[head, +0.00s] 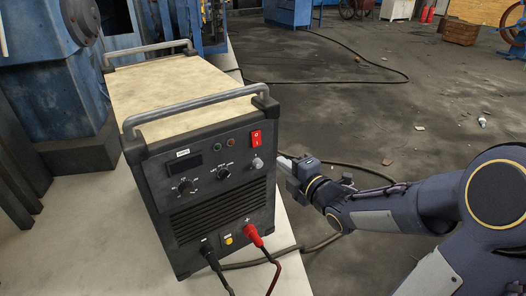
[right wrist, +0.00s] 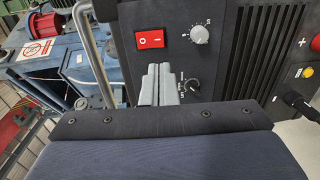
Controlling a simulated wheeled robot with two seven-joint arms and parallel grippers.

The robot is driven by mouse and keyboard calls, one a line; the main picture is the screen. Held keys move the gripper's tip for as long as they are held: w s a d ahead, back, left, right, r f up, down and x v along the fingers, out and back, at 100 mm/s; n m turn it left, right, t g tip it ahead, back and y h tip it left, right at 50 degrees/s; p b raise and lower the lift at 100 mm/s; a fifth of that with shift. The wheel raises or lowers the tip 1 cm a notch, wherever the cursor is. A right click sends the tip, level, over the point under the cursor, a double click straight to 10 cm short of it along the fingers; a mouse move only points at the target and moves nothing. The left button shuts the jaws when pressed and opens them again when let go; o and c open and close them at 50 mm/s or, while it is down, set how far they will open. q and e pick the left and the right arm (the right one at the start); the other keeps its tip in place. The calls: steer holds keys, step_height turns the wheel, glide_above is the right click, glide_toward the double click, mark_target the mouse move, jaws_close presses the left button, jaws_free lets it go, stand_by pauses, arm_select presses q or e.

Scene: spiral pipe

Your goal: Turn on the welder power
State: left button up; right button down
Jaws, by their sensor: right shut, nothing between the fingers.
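The welder (head: 205,160) is a dark box with a beige top, metal handles and a front panel of knobs and cables. Its red power switch (head: 256,137) is at the upper right of the panel. In the right wrist view the red switch (right wrist: 150,39) carries the marks O and I. My right gripper (head: 284,163) is shut and empty, beside the panel's right edge and lower than the switch. In the right wrist view its fingertips (right wrist: 160,70) are together just under the switch in the picture; I cannot tell whether they touch the panel. My left gripper is not in view.
Red and black cables (head: 262,250) hang from the lower front. The welder stands on a pale surface (head: 80,230) with blue machinery (head: 50,80) at its left. The dark floor (head: 370,120) at the right is mostly open, with a loose cable and debris.

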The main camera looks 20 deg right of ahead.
mark_target(257, 145)
steer(key=w, duration=0.3)
steer(key=w+a+f+b, duration=0.1)
steer(key=w, duration=0.3)
steer(key=w+b, duration=0.1)
steer(key=w, duration=0.2)
steer(key=shift+w+a+f, duration=0.15)
steer(key=shift+w+a, duration=0.05)
steer(key=shift+a, duration=0.05)
steer(key=shift+w+f+b, duration=0.1)
steer(key=shift+f+b, duration=0.3)
steer(key=shift+b, duration=0.65)
steer(key=shift+r, duration=0.35)
steer(key=shift+f, duration=0.1)
